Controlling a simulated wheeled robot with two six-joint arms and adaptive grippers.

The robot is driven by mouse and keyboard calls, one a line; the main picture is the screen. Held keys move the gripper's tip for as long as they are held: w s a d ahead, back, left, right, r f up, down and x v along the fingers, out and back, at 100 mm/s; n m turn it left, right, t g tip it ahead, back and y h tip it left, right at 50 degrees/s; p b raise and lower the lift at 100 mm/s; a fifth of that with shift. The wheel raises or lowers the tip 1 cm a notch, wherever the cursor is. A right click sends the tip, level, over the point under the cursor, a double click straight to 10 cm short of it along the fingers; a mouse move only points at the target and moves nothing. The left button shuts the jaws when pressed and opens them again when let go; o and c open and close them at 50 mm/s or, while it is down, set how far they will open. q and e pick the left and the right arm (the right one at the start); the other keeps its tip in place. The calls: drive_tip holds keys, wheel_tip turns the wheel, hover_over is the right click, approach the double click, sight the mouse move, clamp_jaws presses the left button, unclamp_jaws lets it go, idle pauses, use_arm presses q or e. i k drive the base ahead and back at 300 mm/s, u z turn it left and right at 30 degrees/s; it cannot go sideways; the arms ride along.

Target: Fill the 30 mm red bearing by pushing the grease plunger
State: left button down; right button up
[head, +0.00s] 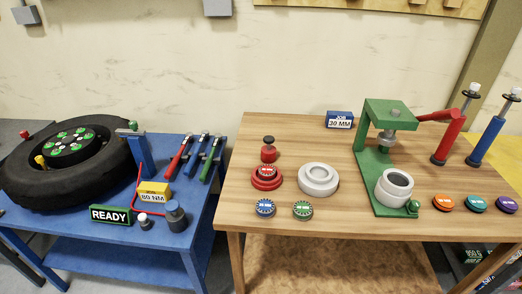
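Neither of my grippers shows in the head view. A red disc with white markings (266,171), which looks like the red bearing, sits on a round red base (267,184) on the left of the wooden table. Just behind it stands a small red cylinder with a dark knob (268,149). Two upright tools with pale top knobs stand at the right rear, one red (450,134) and one blue (487,139). I cannot tell which of these is the grease plunger. A blue block (340,120) reads "JOB 30 MM".
A white ring-shaped holder (318,179) stands beside the red base. A green press (372,170) with a white cup (394,187) stands right of centre. Blue (265,208), green (302,209), orange (444,202), teal (476,203) and purple (506,204) discs line the front. A blue bench (160,238) holds a tyre (65,185).

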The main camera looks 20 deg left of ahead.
sight(269, 139)
drive_tip(key=z, duration=0.85)
drive_tip(key=i, duration=0.55)
drive_tip(key=u, duration=0.4)
